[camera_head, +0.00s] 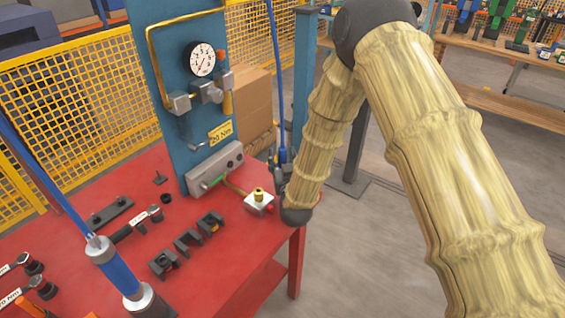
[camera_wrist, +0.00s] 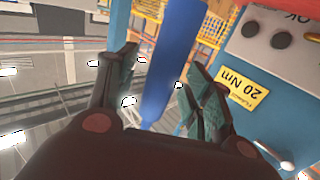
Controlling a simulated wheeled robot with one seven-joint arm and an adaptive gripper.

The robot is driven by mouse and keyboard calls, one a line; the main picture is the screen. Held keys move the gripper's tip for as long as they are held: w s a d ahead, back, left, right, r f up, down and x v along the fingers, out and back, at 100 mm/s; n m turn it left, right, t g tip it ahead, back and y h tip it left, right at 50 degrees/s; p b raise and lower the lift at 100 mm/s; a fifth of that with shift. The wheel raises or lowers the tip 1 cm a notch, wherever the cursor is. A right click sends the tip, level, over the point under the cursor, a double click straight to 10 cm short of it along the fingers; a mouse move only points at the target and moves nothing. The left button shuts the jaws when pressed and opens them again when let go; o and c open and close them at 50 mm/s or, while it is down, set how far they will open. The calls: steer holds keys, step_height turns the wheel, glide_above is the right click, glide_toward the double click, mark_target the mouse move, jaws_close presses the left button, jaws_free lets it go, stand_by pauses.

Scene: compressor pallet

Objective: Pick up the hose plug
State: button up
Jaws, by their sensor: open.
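A blue hose (camera_head: 276,75) hangs from above at the middle of the head view. Its lower end, a thicker blue piece that looks like the hose plug (camera_head: 283,155), is beside my gripper (camera_head: 274,168), which is small and partly hidden by my wrist. In the wrist view a thick blue cylinder, apparently the hose plug (camera_wrist: 172,70), stands between the two fingers of my gripper (camera_wrist: 164,66). The fingers are spread, with a gap showing on each side. I cannot tell the depth between cylinder and fingers.
A red table (camera_head: 235,270) carries a blue panel (camera_head: 165,75) with a gauge (camera_head: 201,59), a white block with brass fitting (camera_head: 259,203) and black holders (camera_head: 187,241). The panel's yellow label (camera_wrist: 243,93) is close right of my fingers. A cardboard box (camera_head: 250,105) stands behind.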

steer(key=shift+c, duration=0.2)
steer(key=c, duration=1)
jaws_close()
steer(key=shift+r, duration=0.15)
